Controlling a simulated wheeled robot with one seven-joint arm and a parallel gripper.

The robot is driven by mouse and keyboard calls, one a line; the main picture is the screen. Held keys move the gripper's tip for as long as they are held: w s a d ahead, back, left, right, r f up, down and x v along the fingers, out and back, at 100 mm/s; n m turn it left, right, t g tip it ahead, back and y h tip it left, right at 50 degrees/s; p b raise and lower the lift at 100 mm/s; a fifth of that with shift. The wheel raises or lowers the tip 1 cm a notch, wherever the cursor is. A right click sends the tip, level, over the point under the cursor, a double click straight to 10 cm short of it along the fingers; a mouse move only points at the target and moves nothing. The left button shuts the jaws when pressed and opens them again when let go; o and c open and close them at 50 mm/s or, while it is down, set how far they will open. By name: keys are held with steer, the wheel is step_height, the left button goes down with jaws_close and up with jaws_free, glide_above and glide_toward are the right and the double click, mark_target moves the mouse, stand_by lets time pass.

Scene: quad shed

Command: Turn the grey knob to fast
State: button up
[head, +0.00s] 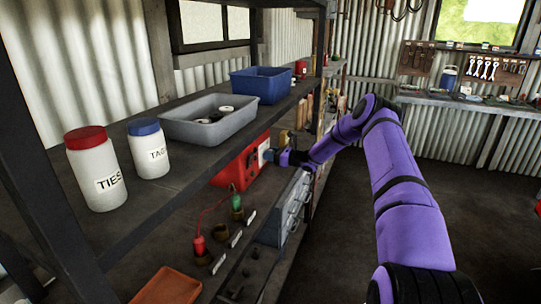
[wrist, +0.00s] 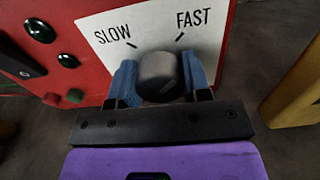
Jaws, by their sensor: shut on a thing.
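The grey knob (wrist: 160,76) sits on a white plate (wrist: 135,25) marked SLOW at left and FAST at right, each with a short dark tick. I cannot make out a pointer on the knob. The plate is on a red box (wrist: 62,62), which stands on the lower shelf in the head view (head: 232,176). My gripper (wrist: 162,80) is shut on the knob, with one blue finger on each side of it. In the head view my gripper (head: 272,157) reaches the box's right face, and the knob is hidden there.
Above the box, the upper shelf holds a grey tray (head: 208,128), a blue bin (head: 262,82) and two white jars, TIES (head: 97,172) and TAGS (head: 150,150). A dark post (head: 320,40) stands near my arm. The floor (head: 345,255) beside the shelving is clear.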

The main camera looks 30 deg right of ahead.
steer(key=shift+f, duration=0.1)
steer(key=o, duration=0.9)
steer(key=v, duration=1.1)
